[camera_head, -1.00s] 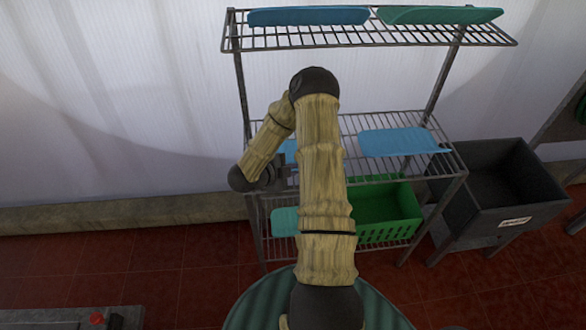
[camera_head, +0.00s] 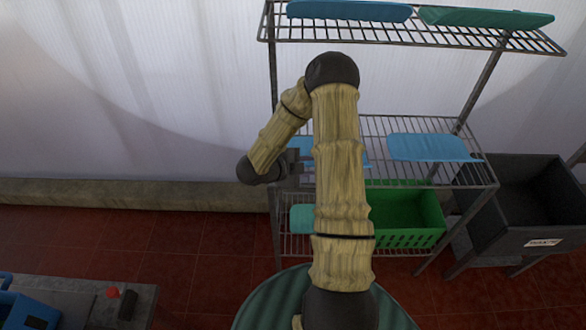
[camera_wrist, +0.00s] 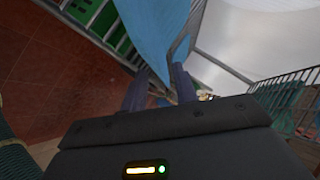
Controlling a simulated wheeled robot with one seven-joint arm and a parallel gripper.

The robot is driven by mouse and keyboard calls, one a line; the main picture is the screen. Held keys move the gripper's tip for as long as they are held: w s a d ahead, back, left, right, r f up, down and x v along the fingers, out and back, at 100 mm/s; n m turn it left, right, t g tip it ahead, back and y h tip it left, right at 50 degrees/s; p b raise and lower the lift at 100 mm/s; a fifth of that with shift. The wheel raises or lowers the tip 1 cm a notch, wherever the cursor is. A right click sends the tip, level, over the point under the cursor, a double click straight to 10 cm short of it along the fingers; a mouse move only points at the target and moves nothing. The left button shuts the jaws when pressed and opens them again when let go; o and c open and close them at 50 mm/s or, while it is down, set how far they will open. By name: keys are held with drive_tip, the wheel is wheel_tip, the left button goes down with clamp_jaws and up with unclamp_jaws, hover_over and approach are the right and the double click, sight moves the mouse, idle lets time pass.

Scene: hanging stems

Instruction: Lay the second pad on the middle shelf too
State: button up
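The middle shelf (camera_head: 380,183) is a wire rack. One blue pad (camera_head: 433,147) lies flat on its right part. A second blue pad (camera_head: 302,146) is at the shelf's left part, mostly hidden behind my arm, with a sliver showing right of the arm. My gripper (camera_head: 300,163) is at the left end of that shelf, by this pad's near side. In the wrist view my gripper (camera_wrist: 160,78) has its fingers apart, and the blue pad (camera_wrist: 155,30) stretches away from between and beyond the tips. Contact between pad and fingers is unclear.
A blue pad (camera_head: 348,11) and a green pad (camera_head: 485,18) lie on the top shelf. The bottom shelf holds a green crate (camera_head: 405,215) and a teal pad (camera_head: 301,218). A dark bin (camera_head: 530,200) stands right. A grey bench (camera_head: 75,297) is front left.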

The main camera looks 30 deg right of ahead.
drive_tip(key=b+v, duration=0.1)
drive_tip(key=v, duration=0.6)
idle(0.3)
drive_tip(key=w+a+r+n+t+y, duration=0.35)
drive_tip(key=a+n+y, duration=0.2)
drive_tip(key=n, duration=0.25)
drive_tip(key=w+a+r+n+t+y, duration=0.3)
drive_tip(key=a+n+t+y, duration=0.15)
drive_tip(key=a+n, duration=0.3)
drive_tip(key=s+a+r+n+g+y, duration=0.1)
drive_tip(key=s+n+g, duration=0.5)
drive_tip(key=s+n, duration=0.6)
drive_tip(key=s+r+y, duration=0.1)
drive_tip(key=s, duration=0.4)
drive_tip(key=shift+s+a+r+n, duration=0.2)
drive_tip(key=shift+s+a+n, duration=0.05)
drive_tip(key=shift+s+n, duration=0.1)
